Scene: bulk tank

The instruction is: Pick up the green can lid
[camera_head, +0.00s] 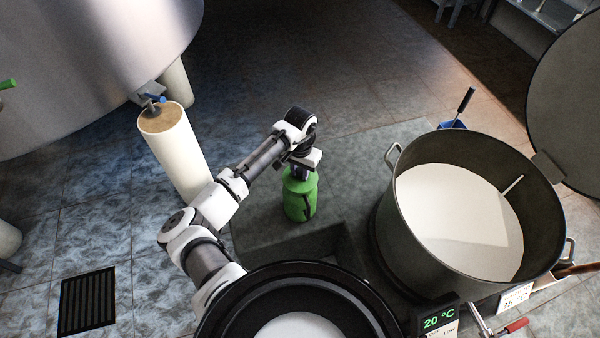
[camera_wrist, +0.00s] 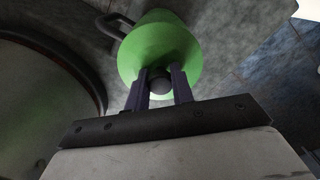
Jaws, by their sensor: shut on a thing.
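The green can (camera_head: 299,198) stands upright on the grey counter, with a dark handle on its side. Its green lid (camera_wrist: 160,52) fills the upper middle of the wrist view and has a dark round knob (camera_wrist: 160,82) on top. My gripper (camera_wrist: 161,86) is above the lid, its two fingers on either side of the knob and shut on it. In the head view my gripper (camera_head: 300,173) hides most of the can's top. The lid appears to sit on the can; I cannot tell whether there is a gap.
A large metal pot (camera_head: 478,215) of white liquid stands right of the can, with its handle toward it. A temperature display (camera_head: 439,318) is at the front. A white cylinder (camera_head: 172,150) stands at left. Bare counter lies behind the can.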

